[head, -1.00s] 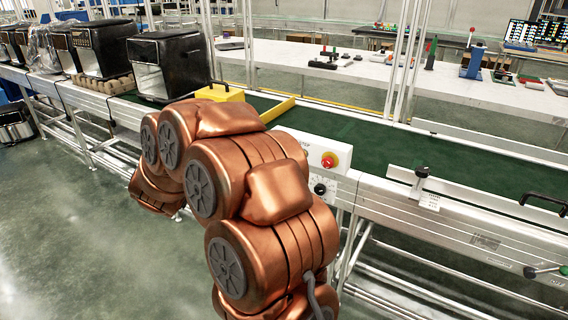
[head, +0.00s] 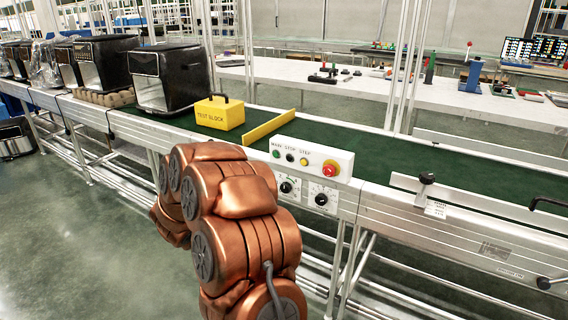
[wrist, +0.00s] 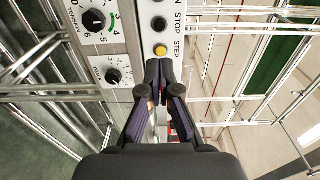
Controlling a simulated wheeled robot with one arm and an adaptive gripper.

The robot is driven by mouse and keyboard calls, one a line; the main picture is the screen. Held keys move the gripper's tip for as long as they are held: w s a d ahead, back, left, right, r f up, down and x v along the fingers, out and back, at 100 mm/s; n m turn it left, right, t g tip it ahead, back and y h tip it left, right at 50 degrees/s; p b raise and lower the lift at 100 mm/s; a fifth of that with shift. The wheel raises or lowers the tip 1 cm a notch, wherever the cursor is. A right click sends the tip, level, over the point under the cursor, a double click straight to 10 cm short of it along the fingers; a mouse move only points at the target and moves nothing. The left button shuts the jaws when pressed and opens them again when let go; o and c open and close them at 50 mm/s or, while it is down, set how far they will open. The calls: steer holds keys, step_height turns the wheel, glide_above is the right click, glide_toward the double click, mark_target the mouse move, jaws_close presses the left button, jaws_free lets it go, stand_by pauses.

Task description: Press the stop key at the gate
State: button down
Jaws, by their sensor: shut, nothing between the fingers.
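The white control box (head: 312,152) sits at the conveyor's near edge beside the yellow gate bar (head: 268,126). Its row has a green key (head: 277,154), the black stop key (head: 290,157), a yellow step key (head: 304,161) and a red mushroom button (head: 330,168). In the wrist view the stop key (wrist: 159,23) lies beyond the step key (wrist: 160,50), each beside its printed label. My gripper (wrist: 161,67) is shut and empty, its tips just below the step key in the picture; contact cannot be told. In the head view my arm hides the gripper.
Two dial plates are below the keys; one dial (head: 285,187) is marked tension. A yellow test block (head: 220,113) stands on the green belt (head: 385,165) left of the gate. Black fryers (head: 168,75) stand farther left. A clamp knob (head: 426,180) rises from the right rail.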

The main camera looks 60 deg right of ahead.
mark_target(288, 159)
steer(key=d, duration=1.3)
steer(key=shift+d+f, duration=0.1)
steer(key=shift+d, duration=0.35)
steer(key=shift+d, duration=0.1)
